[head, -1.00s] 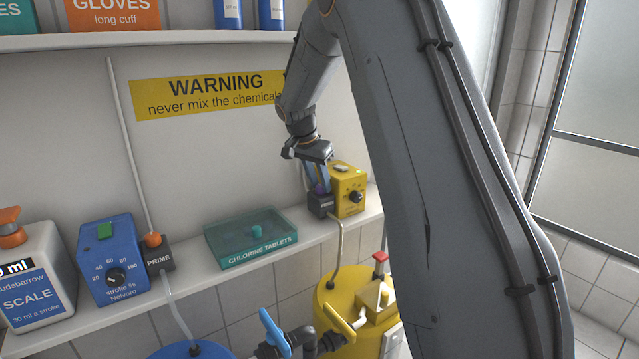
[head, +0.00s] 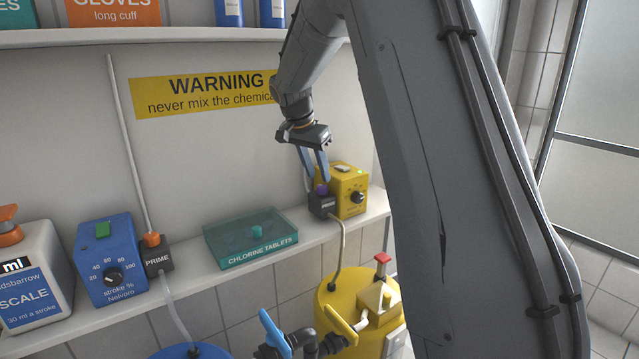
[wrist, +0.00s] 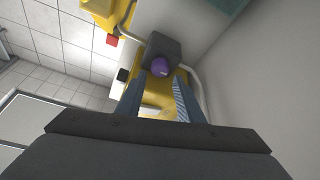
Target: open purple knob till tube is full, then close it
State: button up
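The purple knob (head: 321,189) sits on top of a small dark block (head: 322,206) beside the yellow pump box (head: 351,182). In the wrist view the knob (wrist: 160,67) shows as a round purple cap just ahead of the fingertips. My gripper (head: 317,179) is open above the knob, its blue-grey fingers apart with nothing held. In the wrist view the gripper (wrist: 157,82) has one finger on each side of the knob's line. A pale tube (head: 337,252) runs from the dark block down to the yellow drum (head: 330,305). Its fill cannot be told.
A teal chlorine tablets box (head: 250,240) stands on the shelf (head: 215,286) left of the dark block. Further left are a blue pump (head: 108,260) with an orange-knobbed PRIME block (head: 157,256) and a white bottle (head: 33,285). Blue and yellow valve handles stand below.

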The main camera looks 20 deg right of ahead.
jog(key=v, duration=0.3)
jog(key=shift+r+b, duration=0.2)
jog(key=shift+b, duration=0.15)
